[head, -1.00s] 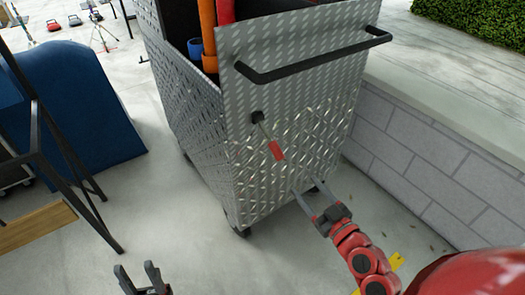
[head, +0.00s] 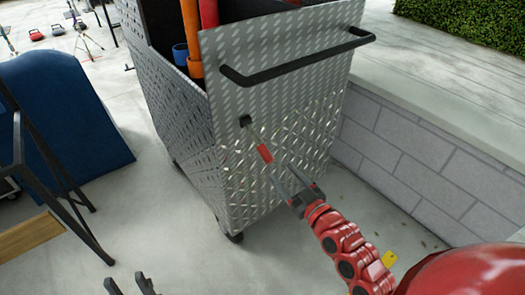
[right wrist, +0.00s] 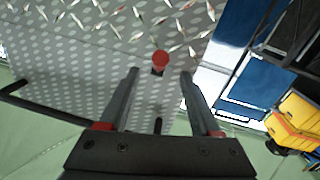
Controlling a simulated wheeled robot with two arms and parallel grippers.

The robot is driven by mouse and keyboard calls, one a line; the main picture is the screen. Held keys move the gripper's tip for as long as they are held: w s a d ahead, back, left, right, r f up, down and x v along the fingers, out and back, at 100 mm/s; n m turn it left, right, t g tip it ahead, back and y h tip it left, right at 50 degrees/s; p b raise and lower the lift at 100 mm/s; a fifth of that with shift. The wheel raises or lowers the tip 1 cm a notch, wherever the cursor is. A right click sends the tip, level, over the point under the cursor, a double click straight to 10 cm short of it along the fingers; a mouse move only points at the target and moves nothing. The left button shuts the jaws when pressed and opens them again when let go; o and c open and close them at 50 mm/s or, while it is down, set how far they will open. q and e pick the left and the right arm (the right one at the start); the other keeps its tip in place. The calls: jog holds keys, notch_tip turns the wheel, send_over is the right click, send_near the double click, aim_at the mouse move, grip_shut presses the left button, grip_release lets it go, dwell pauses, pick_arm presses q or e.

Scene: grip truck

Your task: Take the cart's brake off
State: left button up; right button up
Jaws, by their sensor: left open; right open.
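The cart (head: 275,165) is a tall box of grey diamond plate with a black push handle (head: 300,62). Its brake lever (head: 264,152) sticks out from a black pivot on the front panel, slanting down and right, with a red grip. My right gripper (head: 279,172) is open and empty just below and right of the red grip. In the right wrist view the red lever end (right wrist: 160,60) shows between the tips of the open fingers (right wrist: 160,74), without visible contact. My left gripper (head: 131,284) is open at the bottom edge, partly cut off, away from the cart.
Orange and red tubes (head: 191,35) stand in the cart. A low block wall (head: 415,150) runs along the right. A blue object (head: 65,115) and a black frame with a wooden board (head: 30,236) stand at left. The floor in front of the cart is clear.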

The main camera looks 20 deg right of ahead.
aim_at(263, 152)
jog(key=x, duration=1.1)
jog(key=shift+w, duration=0.15)
grip_shut()
dwell(0.9)
